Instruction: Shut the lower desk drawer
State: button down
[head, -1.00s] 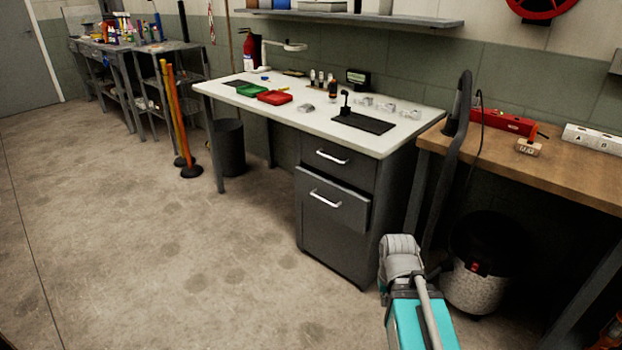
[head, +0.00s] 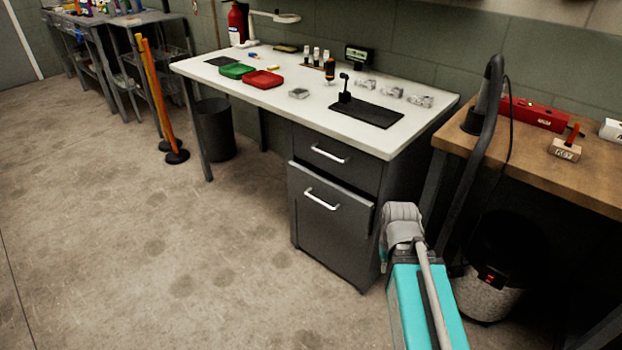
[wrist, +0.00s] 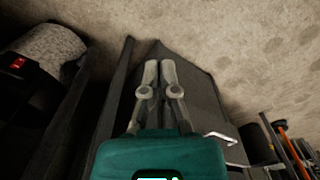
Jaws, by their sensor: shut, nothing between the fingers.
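The lower desk drawer (head: 328,205) has a dark grey front with a pale bar handle and stands slightly out from its cabinet in the head view. The upper drawer (head: 332,158) above it looks flush. In the wrist view my gripper (wrist: 160,64) is shut and empty, its two grey fingers side by side over the dark cabinet. One pale handle (wrist: 220,138) shows right of the fingers; I cannot tell which drawer it belongs to. The fingers are not visible in the head view, where my arm is at the cabinet's right. I cannot tell whether they touch the cabinet.
The white desk top (head: 300,108) holds trays and small parts. A wooden bench (head: 585,180) stands to the right, with a vacuum (head: 490,290) below it. A black bin (head: 214,130) and posts (head: 158,95) stand left. The floor (head: 150,260) before the cabinet is clear.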

jog(key=shift+w, duration=0.1)
dwell(0.3)
jog(key=shift+w, duration=0.1)
jog(key=w+a+f+n+t+h+b, duration=0.35)
jog(key=w+n+b, duration=0.3)
jog(key=w, duration=0.25)
jog(key=w+a+f+n+t+h+b, duration=0.2)
jog(key=w+a+f+n+h+b, duration=0.15)
jog(key=w+n+h+b, duration=0.35)
jog(key=w+a+r+n+t+b, duration=0.1)
jog(key=w+a+n+t+b, duration=0.1)
jog(key=a+n, duration=0.3)
jog(key=w+a+r+n+t+b, duration=0.1)
jog(key=w+a+n+t+b, duration=0.2)
jog(key=a, duration=0.7)
jog(key=w+a+r+n+t+b, duration=0.2)
jog(key=w+a+n+t+b, duration=0.1)
jog(key=w+a+n, duration=0.2)
jog(key=a+n, duration=0.2)
jog(key=a, duration=0.1)
jog(key=shift+w+t, duration=0.35)
jog(key=shift+w+d+h, duration=0.1)
jog(key=shift+w+h, duration=0.05)
jog(key=shift+h, duration=0.1)
